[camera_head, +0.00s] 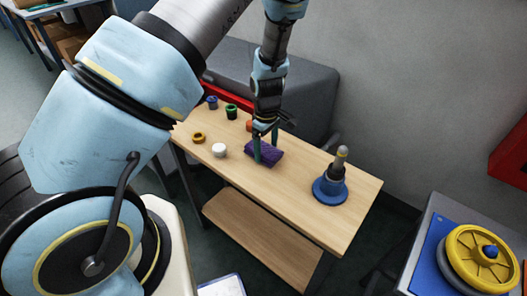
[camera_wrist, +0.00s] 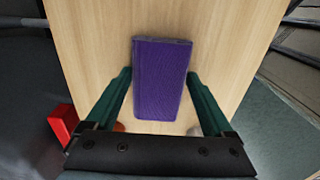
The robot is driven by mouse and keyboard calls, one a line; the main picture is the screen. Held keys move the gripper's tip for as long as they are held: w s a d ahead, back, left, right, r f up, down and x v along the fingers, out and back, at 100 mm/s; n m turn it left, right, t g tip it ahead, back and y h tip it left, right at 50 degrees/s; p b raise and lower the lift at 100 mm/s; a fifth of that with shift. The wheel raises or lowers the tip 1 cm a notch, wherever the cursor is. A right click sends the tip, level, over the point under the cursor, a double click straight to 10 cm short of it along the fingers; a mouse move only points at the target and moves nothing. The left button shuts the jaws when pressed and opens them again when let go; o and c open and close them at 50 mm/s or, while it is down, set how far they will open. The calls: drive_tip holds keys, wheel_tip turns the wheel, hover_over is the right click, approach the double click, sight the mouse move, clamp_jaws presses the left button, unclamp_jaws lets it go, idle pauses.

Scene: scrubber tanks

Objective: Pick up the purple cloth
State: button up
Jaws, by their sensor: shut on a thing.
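The purple cloth (camera_head: 268,154) is a folded, block-like bundle at the middle of the wooden table (camera_head: 300,203). In the wrist view the cloth (camera_wrist: 160,85) lies lengthwise between two green fingers. My gripper (camera_head: 260,152) points down at the cloth from above, with one finger on each side. In the wrist view my gripper (camera_wrist: 159,76) is shut on the cloth, gripping its long sides. I cannot tell whether the cloth touches the tabletop.
A blue-based stand (camera_head: 328,190) is right of the cloth. A white round piece (camera_head: 220,150), a yellow ring (camera_head: 198,137), a green pot (camera_head: 231,111), an orange piece (camera_head: 249,126) and a blue piece (camera_head: 212,102) are to the left. A grey box-like body (camera_head: 310,90) stands behind.

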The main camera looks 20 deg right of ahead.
sight(266, 150)
drive_tip(key=c, duration=0.5)
wheel_tip(266, 150, up, 10)
drive_tip(key=shift+r+b, duration=0.1)
drive_tip(key=shift+b, duration=0.55)
drive_tip(key=shift+c, duration=0.2)
